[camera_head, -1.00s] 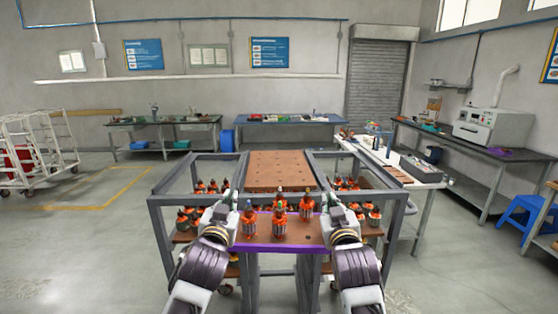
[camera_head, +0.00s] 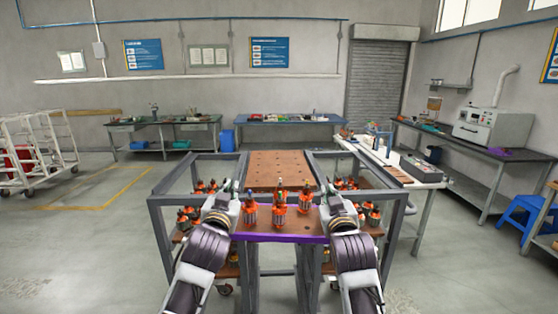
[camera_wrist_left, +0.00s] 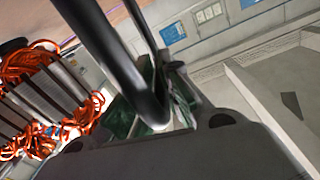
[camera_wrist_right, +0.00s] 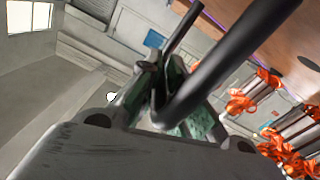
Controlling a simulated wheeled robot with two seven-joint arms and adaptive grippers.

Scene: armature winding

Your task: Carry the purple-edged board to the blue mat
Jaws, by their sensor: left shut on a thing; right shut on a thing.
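The brown board with the purple edge (camera_head: 280,238) is level in front of me, at the near side of a grey frame cart. Several orange-wound armatures (camera_head: 280,212) stand upright on it. My left gripper (camera_head: 235,198) is shut on the black handle at the board's left end; the handle crosses the left wrist view (camera_wrist_left: 115,55). My right gripper (camera_head: 323,197) is shut on the right handle, seen in the right wrist view (camera_wrist_right: 225,70). I cannot make out a blue mat for sure.
The grey frame cart (camera_head: 397,215) holds another brown board (camera_head: 280,171) and several more armatures. A blue-topped bench (camera_head: 285,122) stands at the back wall. A white table (camera_head: 412,172) stands at the right, and a white wire trolley (camera_head: 38,150) at the left.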

